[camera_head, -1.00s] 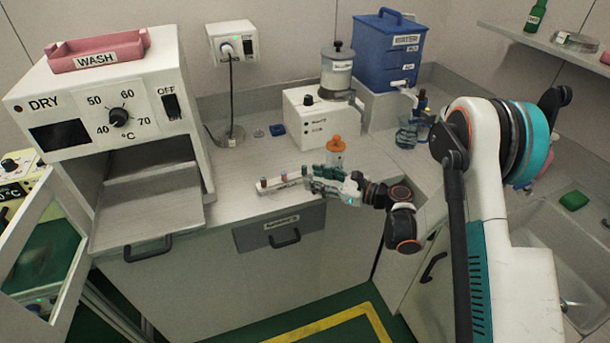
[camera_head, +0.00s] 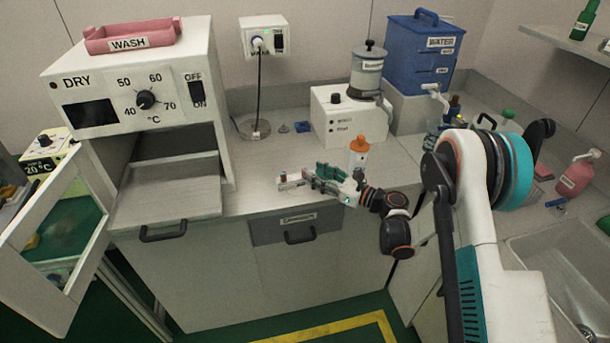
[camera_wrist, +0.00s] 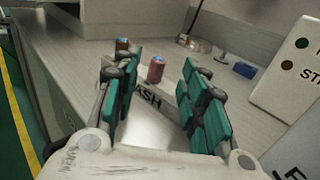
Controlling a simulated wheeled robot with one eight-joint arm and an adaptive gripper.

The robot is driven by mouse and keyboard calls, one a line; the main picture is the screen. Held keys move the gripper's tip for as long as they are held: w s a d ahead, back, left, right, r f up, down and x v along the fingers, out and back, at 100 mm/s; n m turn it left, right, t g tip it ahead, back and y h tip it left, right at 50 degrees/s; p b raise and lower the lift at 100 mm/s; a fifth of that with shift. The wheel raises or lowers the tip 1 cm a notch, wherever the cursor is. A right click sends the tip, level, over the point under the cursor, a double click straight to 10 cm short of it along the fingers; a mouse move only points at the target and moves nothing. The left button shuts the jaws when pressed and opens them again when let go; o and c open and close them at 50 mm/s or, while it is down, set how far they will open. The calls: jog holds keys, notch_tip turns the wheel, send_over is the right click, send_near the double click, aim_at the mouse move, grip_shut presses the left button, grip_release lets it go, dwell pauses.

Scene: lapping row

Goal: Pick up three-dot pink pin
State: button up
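A small pink pin (camera_wrist: 156,70) with a bluish top stands upright on a pale block (camera_wrist: 152,100) lettered "ASH" in the wrist view. Its dots are too small to make out. A second, brownish pin (camera_wrist: 122,45) stands farther along, near the left finger. My gripper (camera_wrist: 158,85) is open, its teal-padded fingers spread on either side of the pink pin, which appears just ahead of the fingertips and apart from them. In the head view my gripper (camera_head: 322,177) is low over the counter; one reddish pin (camera_head: 283,177) shows left of it, the other seems hidden.
An orange-capped bottle (camera_head: 358,154) stands close behind my gripper. A white machine (camera_head: 342,120) and a blue water tank (camera_head: 420,55) are at the back. The dryer (camera_head: 130,90) stands left with its front open.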

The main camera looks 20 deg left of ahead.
aim_at(305, 169)
jog(key=b+x, duration=0.2)
jog(key=x, duration=0.2)
jog(key=shift+s+a+f, duration=0.1)
jog(key=shift+a+f, duration=0.05)
jog(key=shift+a, duration=0.45)
jog(key=shift+c, duration=0.6)
grip_shut()
